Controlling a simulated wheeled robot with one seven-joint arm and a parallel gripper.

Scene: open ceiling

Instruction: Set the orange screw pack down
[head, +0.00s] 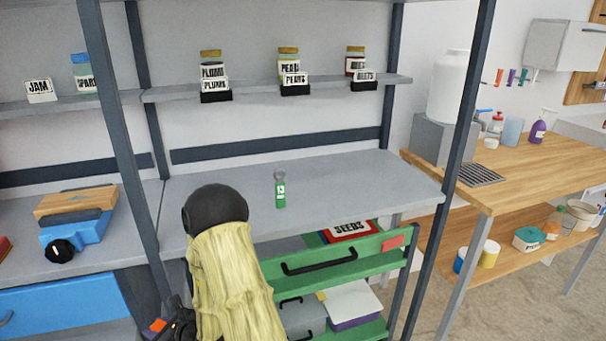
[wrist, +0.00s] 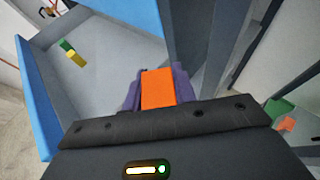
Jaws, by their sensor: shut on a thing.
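The orange screw pack (wrist: 158,90) is held between the purple fingers of my gripper (wrist: 157,82) in the wrist view. The gripper is shut on it. In the head view only a small orange patch of the pack (head: 158,325) shows at the lower edge, beside my dark gripper (head: 178,327); my arm covers much of that area. In the wrist view the pack appears over or near an open blue drawer (wrist: 38,100) with a grey inside. I cannot tell how high it is or whether it touches anything.
A green and yellow item (wrist: 72,53) lies in the blue drawer. The drawer's blue front (head: 60,309) shows at the lower left. An open green drawer (head: 335,257) is right of my arm.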

